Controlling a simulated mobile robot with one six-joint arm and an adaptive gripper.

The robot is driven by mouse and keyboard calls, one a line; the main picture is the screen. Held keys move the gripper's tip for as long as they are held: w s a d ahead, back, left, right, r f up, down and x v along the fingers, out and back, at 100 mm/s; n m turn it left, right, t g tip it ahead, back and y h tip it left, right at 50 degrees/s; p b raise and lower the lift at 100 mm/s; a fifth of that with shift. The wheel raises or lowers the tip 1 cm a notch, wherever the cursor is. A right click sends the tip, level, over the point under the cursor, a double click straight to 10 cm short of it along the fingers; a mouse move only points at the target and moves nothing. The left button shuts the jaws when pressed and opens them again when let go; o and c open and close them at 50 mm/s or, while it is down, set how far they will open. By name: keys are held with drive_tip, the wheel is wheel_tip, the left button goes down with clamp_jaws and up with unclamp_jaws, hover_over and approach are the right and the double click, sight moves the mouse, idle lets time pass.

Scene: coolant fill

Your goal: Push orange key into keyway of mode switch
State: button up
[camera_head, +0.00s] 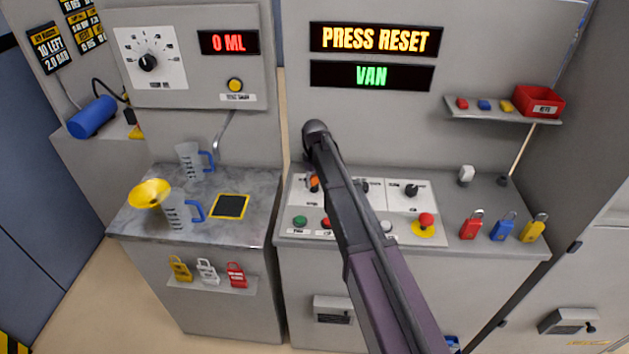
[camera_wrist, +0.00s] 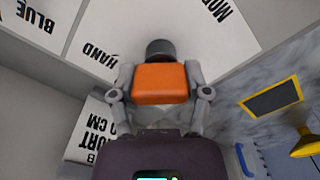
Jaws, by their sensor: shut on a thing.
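The orange key (camera_wrist: 161,88) is held between the two grey fingers of my gripper (camera_wrist: 161,94) in the wrist view. A dark round cylinder, apparently the mode switch (camera_wrist: 160,48), sits directly beyond the key on a white panel with the word HAND beside it. The key lines up with the cylinder and overlaps its near edge in the picture; I cannot tell how far it is in the keyway. In the head view a bit of the orange key (camera_head: 314,182) shows at the left of the control panel, and my arm hides most of the switch.
The panel (camera_head: 411,197) carries a green button (camera_head: 300,221), a red mushroom button (camera_head: 426,220) and other knobs. A display (camera_head: 374,39) reads PRESS RESET. A yellow funnel (camera_head: 149,193) and jugs stand on the left counter.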

sight(314, 175)
drive_tip(key=shift+c, duration=0.6)
drive_tip(key=o, duration=1)
drive_tip(key=shift+o, duration=0.2)
drive_tip(key=shift+r, duration=0.15)
wheel_tip(314, 175, up, 13)
drive_tip(key=p, duration=1.3)
drive_tip(key=shift+r+p, duration=0.2)
drive_tip(key=shift+p, duration=0.2)
drive_tip(key=s+d+f+m+b, duration=0.2)
drive_tip(key=s+d+m, duration=0.2)
drive_tip(key=s+d, duration=0.7)
drive_tip(key=s+d+f+m+b, duration=0.3)
drive_tip(key=s+d, duration=0.7)
drive_tip(key=s, duration=0.5)
drive_tip(key=shift+d+f+m, duration=0.25)
drive_tip(key=shift+d+m, duration=0.1)
drive_tip(key=shift+m, duration=0.45)
